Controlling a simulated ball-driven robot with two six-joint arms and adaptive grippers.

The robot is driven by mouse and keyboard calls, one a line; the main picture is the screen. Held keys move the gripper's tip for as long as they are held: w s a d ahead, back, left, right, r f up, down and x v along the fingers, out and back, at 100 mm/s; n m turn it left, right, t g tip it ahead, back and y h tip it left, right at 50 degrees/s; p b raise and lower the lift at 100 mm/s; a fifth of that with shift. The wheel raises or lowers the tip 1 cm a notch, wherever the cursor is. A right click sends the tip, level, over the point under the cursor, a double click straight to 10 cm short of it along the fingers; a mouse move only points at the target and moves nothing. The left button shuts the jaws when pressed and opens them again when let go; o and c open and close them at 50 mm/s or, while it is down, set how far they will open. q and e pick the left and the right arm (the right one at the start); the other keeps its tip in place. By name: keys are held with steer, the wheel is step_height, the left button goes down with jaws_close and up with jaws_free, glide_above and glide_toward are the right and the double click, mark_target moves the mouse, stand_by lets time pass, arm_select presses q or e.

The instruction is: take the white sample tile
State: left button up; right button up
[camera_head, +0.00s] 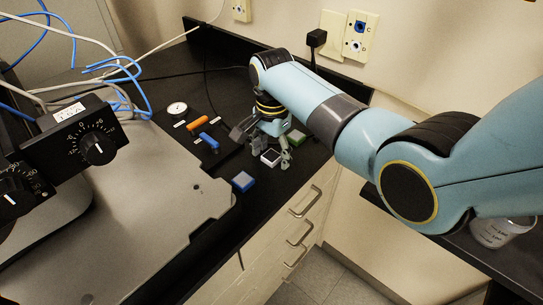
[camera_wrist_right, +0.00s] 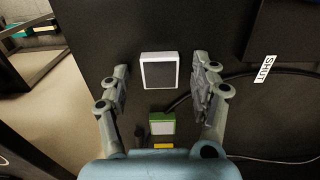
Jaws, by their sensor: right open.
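The white sample tile (camera_head: 271,156) is a small white-edged block with a dark grey top, lying on the black bench. In the right wrist view the tile (camera_wrist_right: 159,71) lies between the two finger lines, near the fingertips, with a gap on each side. My right gripper (camera_head: 268,147) is open and empty, reaching down over the bench at the tile. In the wrist view its fingers (camera_wrist_right: 161,82) stand well apart, on either side of the tile. I cannot tell its exact height above the bench. My left gripper is not in view.
A green block (camera_wrist_right: 161,124) lies close to the tile, beneath the gripper's palm side. Orange (camera_head: 197,123) and blue (camera_head: 208,140) handles and a round dial (camera_head: 177,109) lie left. A cable runs near the gripper.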

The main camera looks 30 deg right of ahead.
mark_target(272, 155)
steer(key=shift+c, duration=0.3)
steer(key=c, duration=1)
steer(key=shift+o, duration=0.2)
steer(key=shift+r, duration=0.45)
step_height(272, 155, up, 3)
steer(key=shift+w+f, duration=0.1)
steer(key=s+d+r, duration=0.5)
steer(key=s+r, duration=0.2)
steer(key=s, duration=0.3)
steer(key=shift+s+d+r, duration=0.2)
steer(key=shift+s, duration=0.05)
